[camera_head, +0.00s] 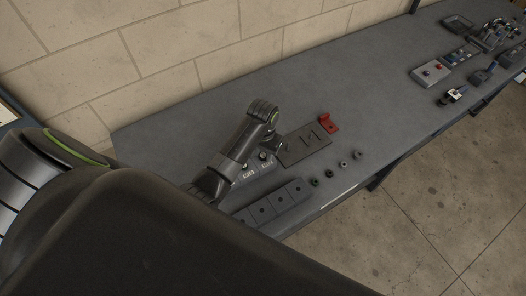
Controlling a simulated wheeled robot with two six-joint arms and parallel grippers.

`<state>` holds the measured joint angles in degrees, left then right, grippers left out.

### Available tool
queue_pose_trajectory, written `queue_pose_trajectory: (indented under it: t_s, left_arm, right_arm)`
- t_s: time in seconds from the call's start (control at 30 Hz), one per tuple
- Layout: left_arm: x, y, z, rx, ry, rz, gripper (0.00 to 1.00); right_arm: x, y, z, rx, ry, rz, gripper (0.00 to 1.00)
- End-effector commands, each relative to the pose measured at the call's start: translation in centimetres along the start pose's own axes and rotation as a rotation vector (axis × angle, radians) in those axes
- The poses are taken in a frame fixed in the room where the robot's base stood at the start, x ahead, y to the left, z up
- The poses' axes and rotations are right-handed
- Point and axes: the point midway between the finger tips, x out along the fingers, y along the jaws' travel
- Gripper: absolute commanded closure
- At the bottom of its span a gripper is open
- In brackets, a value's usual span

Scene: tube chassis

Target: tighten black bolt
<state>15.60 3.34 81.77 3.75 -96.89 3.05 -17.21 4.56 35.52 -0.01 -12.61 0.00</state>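My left arm comes in from the left, and its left gripper (264,143) is over the near part of the grey bench (225,112), above a grey block with white labels (251,174). Its fingertips are small and partly hidden, so I cannot tell whether they are open or touching anything. A row of small round pieces lies right of the block, including a dark one (330,173) and a green-tinted one (315,182). I cannot tell which, if any, is the black bolt. My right gripper is not in view.
A dark flat plate (303,146) and a red bracket (328,123) lie beyond the gripper. Dark square plates (273,205) sit along the front edge. A grey box with a red button (431,73) and several tools stand farther right. The bench middle is clear.

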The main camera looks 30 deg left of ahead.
Motion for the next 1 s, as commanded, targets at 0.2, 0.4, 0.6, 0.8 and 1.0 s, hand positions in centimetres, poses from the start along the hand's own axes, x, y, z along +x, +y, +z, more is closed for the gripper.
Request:
queue_pose_trajectory:
  t_s: [0.2,0.4,0.6,0.8,1.0]
  left_arm:
    - [0.0,0.0,0.0,0.001,0.0,0.0,0.98]
    - [0.0,0.0,0.0,0.007,0.0,0.0,1.0]
    - [0.04,0.0,-0.01,0.168,0.0,0.0,1.0]
    - [0.09,0.0,0.0,0.377,0.0,0.0,1.0]
    - [0.12,0.0,0.0,0.455,0.0,0.0,1.0]
  right_arm:
    - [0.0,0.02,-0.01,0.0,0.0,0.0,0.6]
    - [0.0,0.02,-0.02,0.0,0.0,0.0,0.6]
    - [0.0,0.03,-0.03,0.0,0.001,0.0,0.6]
    - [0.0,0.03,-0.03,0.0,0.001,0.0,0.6]
    - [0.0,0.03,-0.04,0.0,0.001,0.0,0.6]
